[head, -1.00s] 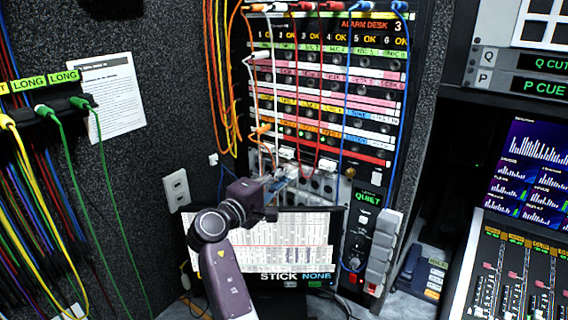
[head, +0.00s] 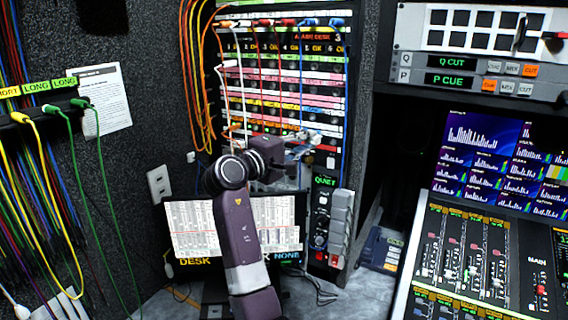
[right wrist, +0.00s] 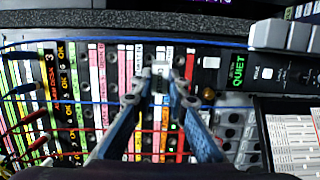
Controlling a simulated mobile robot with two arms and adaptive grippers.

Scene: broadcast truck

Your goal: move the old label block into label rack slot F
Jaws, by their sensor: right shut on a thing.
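My right gripper (head: 308,140) is in front of the lower right part of the tall equipment rack, above the green QUIET sign. In the right wrist view its two blue-grey fingers (right wrist: 160,82) are closed in around a small pale grey block (right wrist: 160,76), which I take to be the old label block. The block is held in front of the coloured label strips (right wrist: 125,75). Its lettering is not readable. I cannot make out slot F or its letter in either view. My left gripper is not in view.
Blue patch cords (right wrist: 60,102) run across the rack close to my fingers, and red cords hang there too. The QUIET panel (head: 325,182) with grey handsets is at the right. A mixing desk (head: 480,255) is further right.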

